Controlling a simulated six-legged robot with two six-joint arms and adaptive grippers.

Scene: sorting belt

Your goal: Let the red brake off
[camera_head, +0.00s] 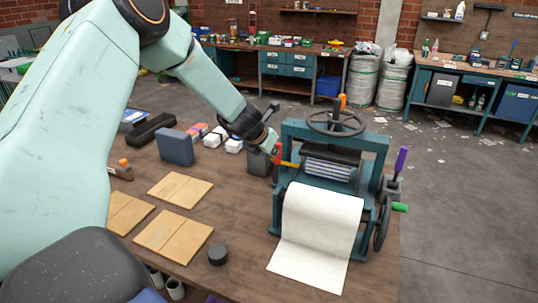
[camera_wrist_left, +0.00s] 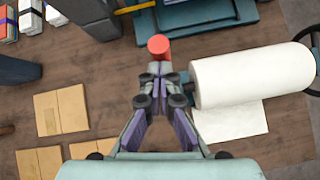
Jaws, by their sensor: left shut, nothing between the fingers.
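The red brake handle (camera_head: 277,153) is on the left side of a teal roller press (camera_head: 350,136). Its round red end (camera_wrist_left: 158,46) also shows in the left wrist view, just beyond my fingertips. My left gripper (camera_head: 271,143) is beside this handle, at the left of the press. In the left wrist view my left gripper (camera_wrist_left: 154,72) has its fingertips together with nothing between them. They are close to the red end; I cannot tell whether they touch it. The lower part of the brake is hidden. My right gripper is in neither view.
The press has a yellow handle (camera_head: 290,164), a purple handle (camera_head: 401,160), a green crank grip (camera_head: 399,207) and a top handwheel (camera_head: 335,122). White paper (camera_head: 318,222) hangs from its front. Wooden boards (camera_head: 173,236), a blue block (camera_head: 175,147) and a black puck (camera_head: 217,254) lie left.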

